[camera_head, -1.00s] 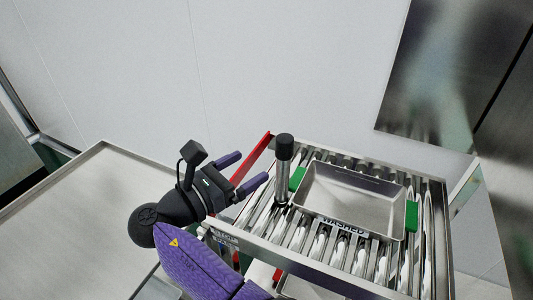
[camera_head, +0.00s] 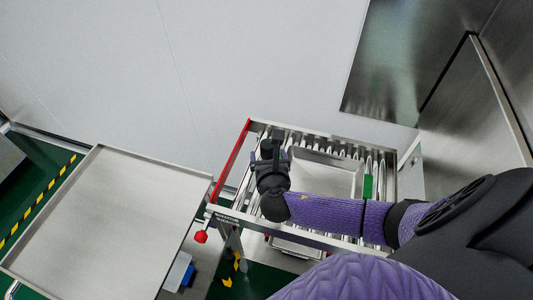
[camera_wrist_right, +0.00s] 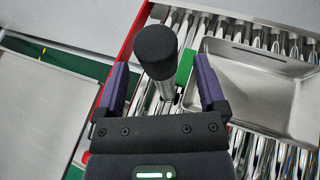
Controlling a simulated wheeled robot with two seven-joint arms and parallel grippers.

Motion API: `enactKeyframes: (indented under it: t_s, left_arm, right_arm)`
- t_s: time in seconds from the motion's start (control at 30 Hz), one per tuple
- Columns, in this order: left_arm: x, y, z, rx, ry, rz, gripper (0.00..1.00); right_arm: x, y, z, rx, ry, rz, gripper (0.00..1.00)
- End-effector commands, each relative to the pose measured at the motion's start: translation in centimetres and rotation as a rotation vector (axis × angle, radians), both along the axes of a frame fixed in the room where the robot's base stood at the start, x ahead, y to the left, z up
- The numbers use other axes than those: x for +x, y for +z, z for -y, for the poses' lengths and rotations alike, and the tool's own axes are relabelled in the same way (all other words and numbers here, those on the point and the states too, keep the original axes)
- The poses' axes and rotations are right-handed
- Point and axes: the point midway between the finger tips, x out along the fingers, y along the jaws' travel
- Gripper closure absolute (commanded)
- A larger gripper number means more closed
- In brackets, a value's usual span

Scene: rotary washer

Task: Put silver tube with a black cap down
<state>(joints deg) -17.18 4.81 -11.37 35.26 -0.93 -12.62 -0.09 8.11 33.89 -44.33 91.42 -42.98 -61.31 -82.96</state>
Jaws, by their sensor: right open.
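The silver tube with a black cap (camera_wrist_right: 157,55) stands on the roller rack in the right wrist view, beside the metal tray. It appears upright, its cap toward the camera. My right gripper (camera_wrist_right: 160,72) is open, with one purple finger on each side of the tube and visible gaps to both. In the head view my right gripper (camera_head: 271,155) is over the rack's left part, and I cannot clearly make out the tube behind it. My left gripper is not in view.
The metal tray (camera_head: 325,172) with green handles sits on the roller rack (camera_head: 390,160), right of the gripper. A red rail (camera_head: 232,158) edges the rack's left side. A bare steel table (camera_head: 105,225) stands at left.

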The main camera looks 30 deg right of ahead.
Motion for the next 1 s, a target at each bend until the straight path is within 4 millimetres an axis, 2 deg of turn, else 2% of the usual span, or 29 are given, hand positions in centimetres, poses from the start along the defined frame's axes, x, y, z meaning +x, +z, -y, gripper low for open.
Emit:
enactKeyframes:
  t_s: [0.03, 0.13, 0.37, 0.8, 1.0]
  left_arm:
    - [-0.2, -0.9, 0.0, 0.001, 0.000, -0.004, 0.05]
    - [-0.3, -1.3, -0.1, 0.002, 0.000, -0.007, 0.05]
    - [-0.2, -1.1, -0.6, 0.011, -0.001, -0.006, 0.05]
    - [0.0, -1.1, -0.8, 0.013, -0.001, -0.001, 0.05]
    - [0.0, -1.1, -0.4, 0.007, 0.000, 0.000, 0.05]
  right_arm:
    - [0.8, -0.9, 0.3, -0.001, -0.001, 0.001, 0.10]
    - [1.9, -1.2, 0.9, -0.001, -0.001, -0.001, 0.10]
    - [2.2, -1.1, 1.1, 0.000, -0.001, -0.001, 0.10]
    - [2.2, -1.1, 1.0, -0.001, -0.001, -0.001, 1.00]
    - [2.2, -1.0, 1.0, -0.001, -0.001, -0.001, 1.00]
